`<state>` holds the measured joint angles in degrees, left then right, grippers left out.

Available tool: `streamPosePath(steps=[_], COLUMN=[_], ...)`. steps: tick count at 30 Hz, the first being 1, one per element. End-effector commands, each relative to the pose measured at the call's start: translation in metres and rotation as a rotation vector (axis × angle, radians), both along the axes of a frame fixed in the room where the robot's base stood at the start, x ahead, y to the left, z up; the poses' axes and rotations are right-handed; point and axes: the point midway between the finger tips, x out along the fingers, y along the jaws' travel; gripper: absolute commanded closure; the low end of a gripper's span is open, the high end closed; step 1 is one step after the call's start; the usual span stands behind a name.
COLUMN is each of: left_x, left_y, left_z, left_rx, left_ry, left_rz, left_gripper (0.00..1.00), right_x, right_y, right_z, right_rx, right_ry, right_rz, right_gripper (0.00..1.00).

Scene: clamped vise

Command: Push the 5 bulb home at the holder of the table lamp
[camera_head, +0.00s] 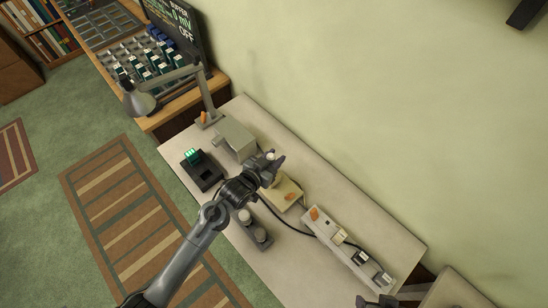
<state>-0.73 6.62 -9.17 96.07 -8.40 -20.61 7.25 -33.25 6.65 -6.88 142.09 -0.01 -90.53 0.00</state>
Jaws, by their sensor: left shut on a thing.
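My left gripper (272,170) is over the middle of the bench, above a beige base (286,197) with an orange part on it. It is shut on a small pale thing, apparently the bulb (270,156), whose top shows at the fingers. The holder is hidden by the gripper, so I cannot tell how the bulb sits in it. A dark part of my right gripper (374,301) shows at the bottom edge; its jaws are not clear.
A grey box (235,138) and a black device with a green display (201,170) stand left of the gripper. A dark rack with round tops (264,240) is in front. A power strip (349,247) with a dark cable lies right. A grey desk lamp (141,101) leans at left.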

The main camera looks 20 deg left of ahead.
Motion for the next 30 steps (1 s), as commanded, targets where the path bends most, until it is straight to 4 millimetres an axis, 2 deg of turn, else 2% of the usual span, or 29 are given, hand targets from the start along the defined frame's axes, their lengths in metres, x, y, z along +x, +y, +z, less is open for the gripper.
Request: streamPosePath(steps=[30], left_x=[0.000], left_y=[0.000], left_z=[-0.024], left_rx=[0.000], left_ry=[0.000], left_rz=[0.000], left_gripper=[0.98], right_x=[0.000], right_y=[0.000], right_z=[-0.013], right_rx=[0.000], right_ry=[0.000], right_rz=[0.000], right_gripper=[0.35])
